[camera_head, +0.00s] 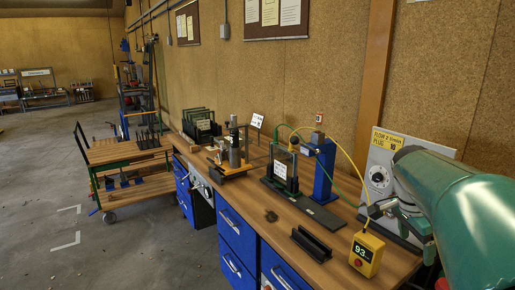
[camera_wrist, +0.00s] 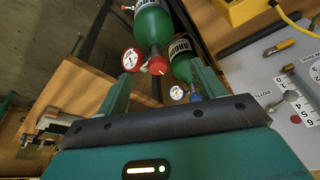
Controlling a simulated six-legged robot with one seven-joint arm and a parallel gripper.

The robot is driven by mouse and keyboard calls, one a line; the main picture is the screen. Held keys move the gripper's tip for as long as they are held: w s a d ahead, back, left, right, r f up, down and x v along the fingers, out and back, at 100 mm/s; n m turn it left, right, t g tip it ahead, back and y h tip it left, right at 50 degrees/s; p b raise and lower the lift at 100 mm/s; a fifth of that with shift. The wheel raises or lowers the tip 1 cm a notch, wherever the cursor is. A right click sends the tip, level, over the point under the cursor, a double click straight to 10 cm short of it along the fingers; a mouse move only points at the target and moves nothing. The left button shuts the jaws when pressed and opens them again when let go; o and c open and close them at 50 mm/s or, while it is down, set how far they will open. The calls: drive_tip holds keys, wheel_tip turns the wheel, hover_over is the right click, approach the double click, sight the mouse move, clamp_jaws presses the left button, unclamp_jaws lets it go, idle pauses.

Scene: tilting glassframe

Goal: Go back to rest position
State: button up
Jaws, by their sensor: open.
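My gripper (camera_wrist: 161,70) shows in the wrist view, with its two green fingers spread apart and nothing held between them. Beyond the fingers are two green bottles, a nearer one (camera_wrist: 153,24) with a red-rimmed gauge and red knob, and a second one (camera_wrist: 183,68) with a blue-and-white gauge. The picture does not show clearly how far the bottles are from the fingertips.
A wooden workbench (camera_head: 290,225) with blue drawers runs along the wall. It carries a blue stand (camera_head: 325,170), a yellow box reading 93 (camera_head: 366,254), a black channel (camera_head: 311,244) and a grey panel (camera_head: 381,152). A wheeled cart (camera_head: 124,152) stands left; the floor (camera_head: 40,190) is clear.

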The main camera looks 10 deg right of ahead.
drive_tip(key=s+a+f+n+t+y, duration=0.1)
drive_tip(key=s+a+n+t, duration=0.1)
drive_tip(key=a+n, duration=0.4)
drive_tip(key=s+a+f+n+t+y, duration=0.1)
drive_tip(key=s+a+n, duration=0.3)
drive_tip(key=a, duration=0.9)
drive_tip(key=s+a+f+n+t+y, duration=0.1)
drive_tip(key=s+a+n, duration=0.3)
drive_tip(key=a+n, duration=0.4)
drive_tip(key=shift+a+f+t+y, duration=0.3)
drive_tip(key=shift+a+f+t, duration=0.3)
drive_tip(key=shift+t, duration=0.2)
drive_tip(key=shift+s, duration=0.15)
